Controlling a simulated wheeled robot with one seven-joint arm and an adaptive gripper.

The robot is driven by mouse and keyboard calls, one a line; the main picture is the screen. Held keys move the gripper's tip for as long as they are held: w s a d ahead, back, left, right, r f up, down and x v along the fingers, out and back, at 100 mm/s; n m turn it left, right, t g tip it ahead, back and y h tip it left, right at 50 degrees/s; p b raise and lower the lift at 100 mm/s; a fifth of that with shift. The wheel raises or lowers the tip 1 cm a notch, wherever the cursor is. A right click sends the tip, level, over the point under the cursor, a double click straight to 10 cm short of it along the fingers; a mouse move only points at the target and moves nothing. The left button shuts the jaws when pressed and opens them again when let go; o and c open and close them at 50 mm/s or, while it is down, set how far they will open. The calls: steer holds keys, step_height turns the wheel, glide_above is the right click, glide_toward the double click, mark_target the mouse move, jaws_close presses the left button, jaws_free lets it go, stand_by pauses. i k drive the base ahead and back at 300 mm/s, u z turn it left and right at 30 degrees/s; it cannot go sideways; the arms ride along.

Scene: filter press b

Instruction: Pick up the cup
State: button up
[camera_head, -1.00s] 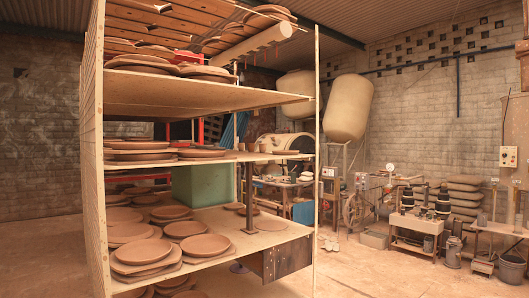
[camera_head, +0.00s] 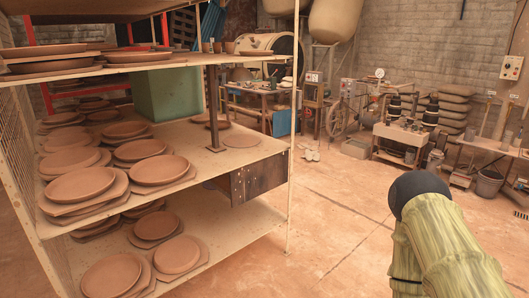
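A part of my arm, with a dark rounded end and a pale green striped cover, shows at the lower right. It is well apart from the cups. My gripper itself is not in view.
The wooden rack holds clay plates (camera_head: 160,169) on several levels. A thin upright post (camera_head: 291,130) stands at its right corner. A green block (camera_head: 172,93) sits on the middle shelf. Open floor (camera_head: 330,225) lies right of the rack; benches (camera_head: 403,140) stand behind.

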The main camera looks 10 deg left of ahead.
mark_target(217, 46)
steer(key=u, duration=0.5)
steer(key=i, duration=2)
steer(key=u, duration=0.15)
steer(key=i, duration=1.2)
steer(key=z, duration=0.1)
steer(key=k, duration=0.5)
steer(key=z, duration=1.8)
steer(key=i, duration=3.35)
steer(key=u, duration=0.05)
